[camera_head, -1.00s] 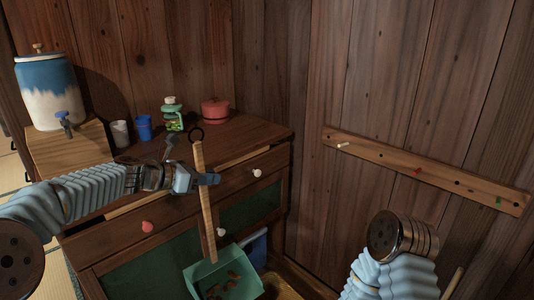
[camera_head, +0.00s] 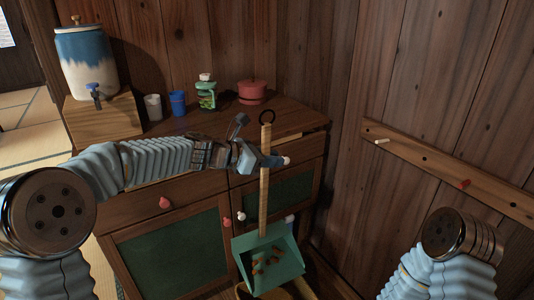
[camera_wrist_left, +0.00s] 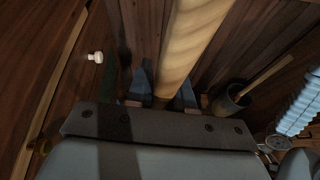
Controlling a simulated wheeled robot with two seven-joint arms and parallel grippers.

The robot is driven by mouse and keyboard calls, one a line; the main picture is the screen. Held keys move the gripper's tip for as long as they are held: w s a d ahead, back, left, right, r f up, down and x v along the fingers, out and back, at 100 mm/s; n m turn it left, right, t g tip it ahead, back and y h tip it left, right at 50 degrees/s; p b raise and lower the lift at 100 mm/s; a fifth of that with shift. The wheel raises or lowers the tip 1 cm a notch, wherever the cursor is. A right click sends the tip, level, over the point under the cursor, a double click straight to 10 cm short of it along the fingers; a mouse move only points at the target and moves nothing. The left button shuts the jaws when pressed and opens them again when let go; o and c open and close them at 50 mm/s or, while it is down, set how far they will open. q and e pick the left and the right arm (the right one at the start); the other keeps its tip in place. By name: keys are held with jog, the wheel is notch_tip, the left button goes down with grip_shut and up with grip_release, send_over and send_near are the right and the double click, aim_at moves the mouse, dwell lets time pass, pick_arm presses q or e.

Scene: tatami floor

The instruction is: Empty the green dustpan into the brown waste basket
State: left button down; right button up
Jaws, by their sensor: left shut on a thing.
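The green dustpan (camera_head: 290,268) hangs low in the head view, with several brown bits lying in it. Its long wooden handle (camera_head: 264,205) stands nearly upright and ends in a dark ring. My left gripper (camera_head: 267,161) is shut on the upper part of this handle. In the left wrist view, the pale handle (camera_wrist_left: 190,45) passes between the two blue fingers (camera_wrist_left: 162,90). A tan-brown rim (camera_head: 303,289), perhaps the waste basket, shows partly below the dustpan, which hides most of it. My right gripper is out of view; only my right arm shows.
A wooden cabinet (camera_head: 140,200) with red and white knobs stands close behind my left arm. On it are a dispenser (camera_head: 82,60), cups, a green jar and a red pot (camera_head: 252,92). A peg rail (camera_head: 450,178) runs along the right wall. A dark bucket (camera_wrist_left: 232,100) shows in the left wrist view.

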pick_arm(q)
jog(key=s+d+m+b, duration=0.1)
jog(key=s+d+b, duration=0.1)
jog(key=s+d, duration=0.2)
jog(key=s, duration=0.3)
jog(key=shift+s+d+f+m+t+b, duration=0.2)
jog(key=shift+m+t+b, duration=0.1)
jog(key=shift+t+b, duration=0.1)
dwell(0.3)
jog(key=s+d+f+m+t+y+b, duration=0.1)
jog(key=s+d+f+b, duration=0.1)
jog(key=s+d+b, duration=0.2)
jog(key=shift+s+d+f+m+b, duration=0.2)
jog(key=shift+s+f+m+b, duration=0.1)
jog(key=shift+s+b, duration=1.2)
jog(key=shift+s, duration=0.15)
